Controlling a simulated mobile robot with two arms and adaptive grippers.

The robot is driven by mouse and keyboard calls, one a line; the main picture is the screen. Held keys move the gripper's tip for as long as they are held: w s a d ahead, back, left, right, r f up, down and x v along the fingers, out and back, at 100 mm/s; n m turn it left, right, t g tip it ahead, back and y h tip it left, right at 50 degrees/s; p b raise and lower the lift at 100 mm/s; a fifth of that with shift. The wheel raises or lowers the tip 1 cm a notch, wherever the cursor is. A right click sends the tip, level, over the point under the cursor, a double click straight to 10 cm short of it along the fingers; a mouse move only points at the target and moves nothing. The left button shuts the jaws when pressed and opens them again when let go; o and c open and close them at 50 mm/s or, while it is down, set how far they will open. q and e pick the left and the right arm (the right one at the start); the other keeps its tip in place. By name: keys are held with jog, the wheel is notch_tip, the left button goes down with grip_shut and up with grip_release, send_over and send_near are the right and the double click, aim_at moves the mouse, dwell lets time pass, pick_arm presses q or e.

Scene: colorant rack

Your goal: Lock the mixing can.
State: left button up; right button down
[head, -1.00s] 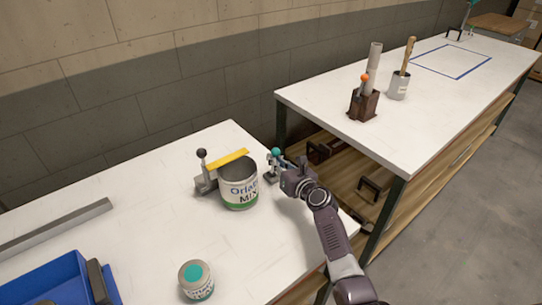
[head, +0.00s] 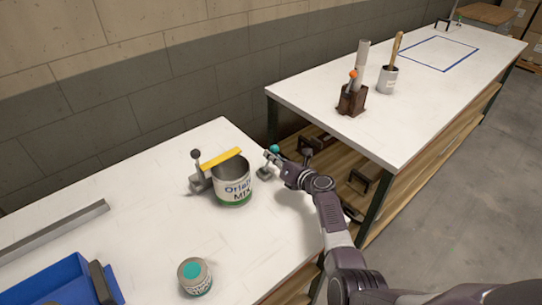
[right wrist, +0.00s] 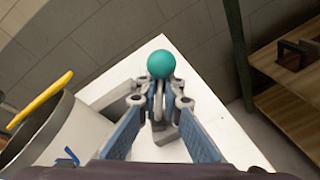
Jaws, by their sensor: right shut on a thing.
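The mixing can (head: 234,190), white and green with a MIX label, stands open on the near white bench. A yellow bar (head: 222,158) reaches over the left side of its rim from a grey clamp with a dark knob (head: 196,154). To the can's right is a small metal clamp (head: 264,172) with a teal ball knob (head: 273,149). My right gripper (head: 273,158) is shut on this clamp's lever, just below the knob. In the right wrist view the fingers (right wrist: 160,100) flank the lever under the teal knob (right wrist: 160,64). My left gripper is out of view.
A small teal-topped can (head: 195,277), a blue bin (head: 58,283) and a grey bar (head: 55,233) lie on the near bench. A second bench (head: 400,115) across a gap carries a brown holder (head: 352,101) and a cup (head: 387,80) with a stick.

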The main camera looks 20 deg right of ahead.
jog(key=shift+w+d+r, duration=0.15)
jog(key=shift+w+r, duration=0.05)
jog(key=shift+r, duration=0.25)
jog(key=c, duration=2.1)
grip_release()
jog(key=shift+f, duration=0.1)
jog(key=shift+s+f, duration=0.1)
jog(key=shift+f, duration=0.05)
jog(key=shift+s, duration=0.15)
jog(key=v, duration=1.1)
jog(key=shift+s, duration=0.35)
jog(key=shift+d, duration=0.1)
